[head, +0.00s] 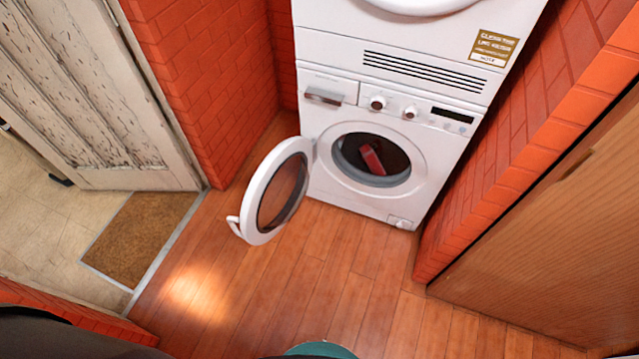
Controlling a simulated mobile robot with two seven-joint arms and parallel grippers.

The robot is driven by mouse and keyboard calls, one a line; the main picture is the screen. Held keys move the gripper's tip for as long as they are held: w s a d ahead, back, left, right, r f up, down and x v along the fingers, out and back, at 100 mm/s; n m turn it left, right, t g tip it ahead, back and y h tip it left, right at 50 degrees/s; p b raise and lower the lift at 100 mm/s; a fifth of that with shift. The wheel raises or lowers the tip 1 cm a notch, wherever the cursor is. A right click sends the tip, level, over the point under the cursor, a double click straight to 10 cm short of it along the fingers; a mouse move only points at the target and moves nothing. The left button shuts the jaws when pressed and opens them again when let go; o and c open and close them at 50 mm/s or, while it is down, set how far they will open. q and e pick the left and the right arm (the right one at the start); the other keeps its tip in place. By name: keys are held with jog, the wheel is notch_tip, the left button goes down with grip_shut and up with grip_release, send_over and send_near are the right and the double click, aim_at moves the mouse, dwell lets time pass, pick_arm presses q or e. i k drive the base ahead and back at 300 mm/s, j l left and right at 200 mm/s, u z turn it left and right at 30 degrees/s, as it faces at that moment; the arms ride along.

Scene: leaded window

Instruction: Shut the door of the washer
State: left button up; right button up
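The white washer (330,185) stands in a brick alcove, with a dryer-like white machine (400,40) stacked on top. Its round door (252,200) is open, swung out to the left on its left-side hinge, with a white handle (233,224) at its free edge. The drum opening (400,162) is uncovered, and a red item (372,158) shows inside it. Neither of my grippers is in view.
Brick walls (205,80) flank the alcove on both sides. A worn white wooden door (85,90) and a brown mat (140,238) are at left. A wooden cabinet (560,230) stands at right. The wood floor (330,270) before the washer is clear.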

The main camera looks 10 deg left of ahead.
aim_at(252, 232)
jog(key=i+j+z, duration=0.15)
jog(key=j+z, duration=0.3)
jog(key=j, duration=0.15)
jog(key=j+z, duration=0.9)
jog(key=j, duration=0.3)
jog(key=k+j, duration=0.1)
jog(key=j, duration=0.4)
jog(key=k+j, duration=0.1)
jog(key=j, duration=0.4)
jog(key=k+j, duration=0.1)
jog(key=j, duration=0.35)
jog(key=z, duration=0.05)
